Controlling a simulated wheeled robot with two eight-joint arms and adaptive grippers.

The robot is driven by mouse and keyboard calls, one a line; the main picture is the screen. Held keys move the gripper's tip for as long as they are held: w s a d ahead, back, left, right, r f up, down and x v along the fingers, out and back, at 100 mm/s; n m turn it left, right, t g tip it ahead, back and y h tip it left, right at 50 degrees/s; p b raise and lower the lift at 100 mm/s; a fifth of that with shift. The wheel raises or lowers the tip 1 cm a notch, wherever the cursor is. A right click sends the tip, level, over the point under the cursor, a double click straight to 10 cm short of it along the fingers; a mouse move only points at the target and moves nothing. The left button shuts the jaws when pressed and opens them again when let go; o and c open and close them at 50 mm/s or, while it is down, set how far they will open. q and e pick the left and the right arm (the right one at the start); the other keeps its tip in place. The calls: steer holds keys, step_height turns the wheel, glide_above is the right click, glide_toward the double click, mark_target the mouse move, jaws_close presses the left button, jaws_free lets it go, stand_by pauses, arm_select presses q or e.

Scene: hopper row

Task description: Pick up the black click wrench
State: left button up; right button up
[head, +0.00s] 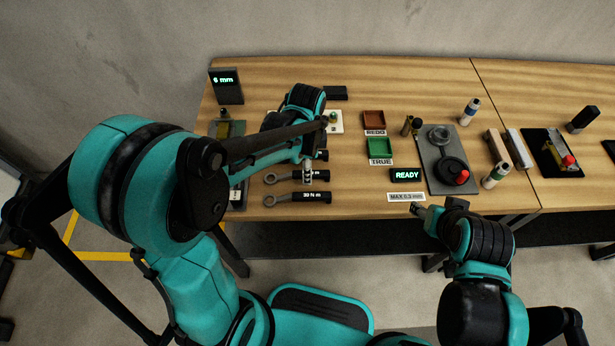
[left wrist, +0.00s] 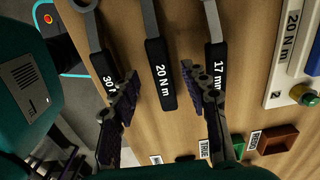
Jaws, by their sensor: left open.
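Three wrenches with grey heads and black handles lie side by side in the left wrist view: one marked 30 N m (left wrist: 108,75), one marked 20 N m (left wrist: 161,75) in the middle, and one marked 17 mm (left wrist: 217,65). In the head view, the 30 N m wrench (head: 300,198) lies nearest the front edge and the middle one (head: 285,178) just behind it. My left gripper (left wrist: 166,95) is open, its fingers on either side of the middle handle; contact cannot be told. My right gripper (head: 417,209) is near the front edge, away from the wrenches; its jaw state is unclear.
A red REDO tray (head: 374,117) and green TRUE tray (head: 381,145) stand right of the wrenches. A READY display (head: 406,175) and a grey plate (head: 432,177) with a red-knobbed fixture lie farther right. A 6 mm display (head: 226,86) stands back left.

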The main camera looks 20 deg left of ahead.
arm_select(q)
step_height(320, 180, down, 3)
steer(key=shift+w+f+b, duration=0.1)
steer(key=shift+w+b, duration=0.05)
steer(key=shift+b, duration=0.35)
steer(key=shift+c, duration=0.3)
jaws_close()
